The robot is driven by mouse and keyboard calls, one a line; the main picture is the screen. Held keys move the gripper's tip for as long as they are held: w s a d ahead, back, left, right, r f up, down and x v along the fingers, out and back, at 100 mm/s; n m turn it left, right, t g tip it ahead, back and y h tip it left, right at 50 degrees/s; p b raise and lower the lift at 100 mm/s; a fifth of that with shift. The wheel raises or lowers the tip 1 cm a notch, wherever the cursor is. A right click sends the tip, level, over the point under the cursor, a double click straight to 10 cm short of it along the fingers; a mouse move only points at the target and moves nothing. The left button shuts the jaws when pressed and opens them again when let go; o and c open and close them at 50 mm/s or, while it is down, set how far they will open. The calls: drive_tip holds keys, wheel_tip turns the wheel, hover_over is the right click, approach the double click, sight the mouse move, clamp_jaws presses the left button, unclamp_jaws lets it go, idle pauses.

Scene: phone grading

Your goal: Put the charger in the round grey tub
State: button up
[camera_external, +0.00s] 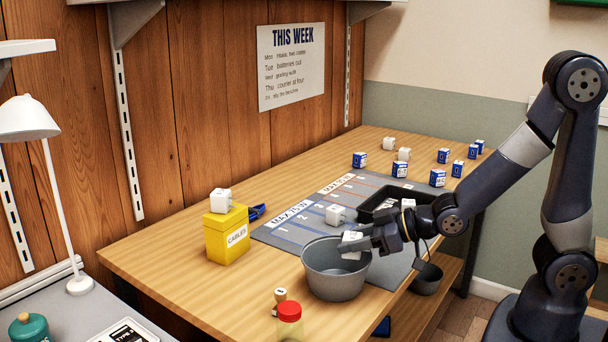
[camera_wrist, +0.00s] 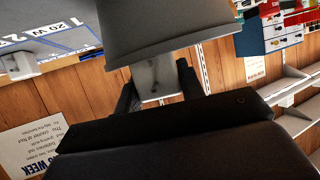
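The tub stands upright at the table's front edge. Its visible inside looks empty; part is hidden by the charger and gripper.
A grey mat (camera_external: 283,239) with marked lanes holds another white charger (camera_external: 335,214). A black tray (camera_external: 377,211) lies right of it. A yellow cables box (camera_external: 227,241) with a white charger on top (camera_external: 220,201) stands left. A red-capped jar (camera_external: 289,322) is near the tub.

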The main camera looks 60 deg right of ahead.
drive_tip(key=o, duration=0.4)
drive_tip(key=shift+r+p, duration=0.5)
drive_tip(key=shift+p, duration=0.05)
drive_tip(key=p+v, duration=0.2)
drive_tip(key=v, duration=1)
drive_tip(key=shift+r, duration=0.15)
drive_tip(key=shift+o, duration=0.3)
